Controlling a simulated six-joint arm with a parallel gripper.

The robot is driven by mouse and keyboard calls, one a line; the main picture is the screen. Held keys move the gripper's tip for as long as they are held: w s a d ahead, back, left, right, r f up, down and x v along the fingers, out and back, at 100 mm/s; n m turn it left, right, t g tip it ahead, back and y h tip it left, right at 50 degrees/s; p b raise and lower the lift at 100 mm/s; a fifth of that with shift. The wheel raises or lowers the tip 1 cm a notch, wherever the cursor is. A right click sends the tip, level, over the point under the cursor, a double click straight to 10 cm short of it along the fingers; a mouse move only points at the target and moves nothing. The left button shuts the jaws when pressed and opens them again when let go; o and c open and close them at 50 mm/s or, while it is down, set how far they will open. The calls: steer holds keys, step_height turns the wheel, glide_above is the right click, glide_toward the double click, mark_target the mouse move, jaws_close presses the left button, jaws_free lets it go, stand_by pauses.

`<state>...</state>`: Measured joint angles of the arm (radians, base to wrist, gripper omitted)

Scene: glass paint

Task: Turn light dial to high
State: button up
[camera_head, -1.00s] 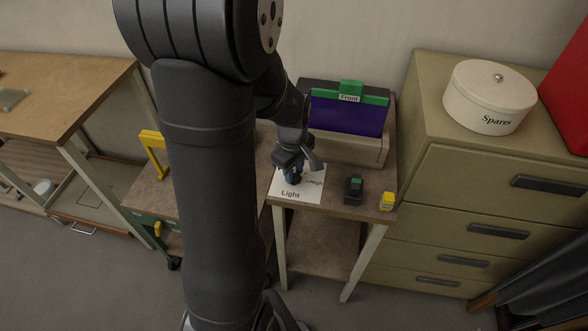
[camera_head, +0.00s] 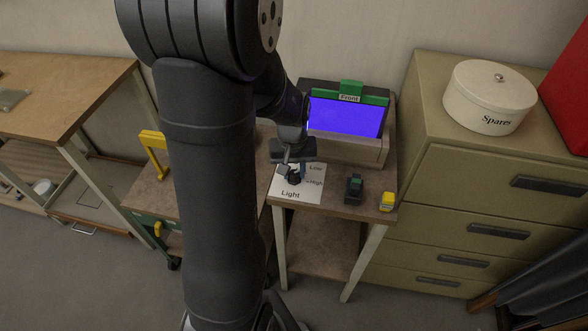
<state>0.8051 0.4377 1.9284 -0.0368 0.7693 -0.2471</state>
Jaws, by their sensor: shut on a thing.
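The light dial (camera_head: 296,179) is a small dark knob on a white card (camera_head: 284,191) marked "Light", with "Low" and "High" printed at its right side. My gripper (camera_head: 290,172) reaches down from behind and is shut on the dial. The fingers cover part of the knob, so its exact pointer direction is hard to tell. Behind it, a panel (camera_head: 345,119) in a green-topped frame marked "Front" glows bright blue-violet.
A small black and green block (camera_head: 354,189) and a yellow block (camera_head: 387,201) stand right of the card. A drawer cabinet (camera_head: 460,165) with a white "Spares" tin (camera_head: 489,96) stands at the right. My arm hides much of the left-centre.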

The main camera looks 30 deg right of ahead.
mark_target(293, 172)
steer(key=m, duration=0.4)
steer(key=shift+m, duration=2)
steer(key=o, duration=1)
steer(key=shift+c, duration=0.2)
steer(key=shift+r, duration=0.15)
step_height(293, 172, up, 17)
steer(key=shift+w, duration=0.25)
steer(key=shift+r, duration=0.1)
steer(key=f, duration=1.7)
steer(key=shift+s+f, duration=0.25)
